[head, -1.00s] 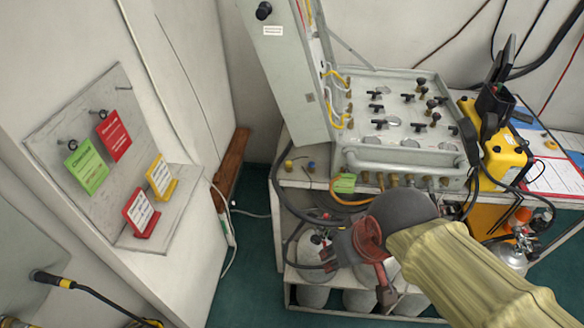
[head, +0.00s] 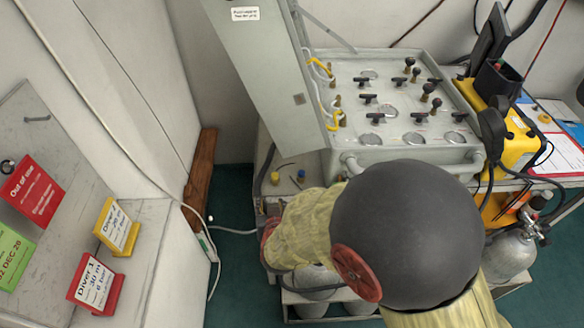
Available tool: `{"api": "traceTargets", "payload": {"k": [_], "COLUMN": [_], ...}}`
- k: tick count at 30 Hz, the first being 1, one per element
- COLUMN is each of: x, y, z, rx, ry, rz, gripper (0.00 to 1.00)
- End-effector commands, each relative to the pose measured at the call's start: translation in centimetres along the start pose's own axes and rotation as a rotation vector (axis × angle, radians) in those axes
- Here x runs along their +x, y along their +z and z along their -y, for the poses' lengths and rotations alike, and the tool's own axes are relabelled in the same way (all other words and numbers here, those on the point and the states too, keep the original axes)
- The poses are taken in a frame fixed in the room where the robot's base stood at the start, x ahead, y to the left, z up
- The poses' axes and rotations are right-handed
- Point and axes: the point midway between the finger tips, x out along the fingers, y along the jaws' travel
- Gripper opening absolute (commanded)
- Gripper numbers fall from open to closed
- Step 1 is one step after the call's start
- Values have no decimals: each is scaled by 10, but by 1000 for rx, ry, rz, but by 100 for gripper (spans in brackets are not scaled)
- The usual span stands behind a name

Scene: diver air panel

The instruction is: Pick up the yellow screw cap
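The small yellow screw cap (head: 275,178) stands on the grey bench top (head: 262,160), left of the panel and beside a small blue cap (head: 301,174). My arm crosses the lower middle, with a large dark round joint and a yellow-sleeved forearm. Its reddish far end, where my gripper (head: 268,240) is, shows at the bench's front left, below the cap in the picture and apart from it. The fingers cannot be made out, so whether they are open or shut is hidden. The cap is in plain sight and nothing touches it.
The air panel (head: 393,112) with black valve handles stands right of the cap; its raised grey lid (head: 270,70) rises close behind. A yellow device (head: 515,140) and papers are at right. Gas cylinders sit below. A shelf with coloured tags (head: 140,250) is at left.

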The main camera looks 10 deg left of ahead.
Motion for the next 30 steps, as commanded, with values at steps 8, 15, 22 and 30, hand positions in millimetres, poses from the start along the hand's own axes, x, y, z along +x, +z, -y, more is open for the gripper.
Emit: {"api": "traceTargets", "payload": {"k": [8,15,22,30], "x": [-3,20,39,71], "y": [-52,-57,-63,-71], "z": [-16,-18,-19,-20], "rx": [-9,-15,-15,-15], "ry": [64,65,65,64], "rz": [-187,-190,-190,-189], "gripper": [37,37,37,37]}}
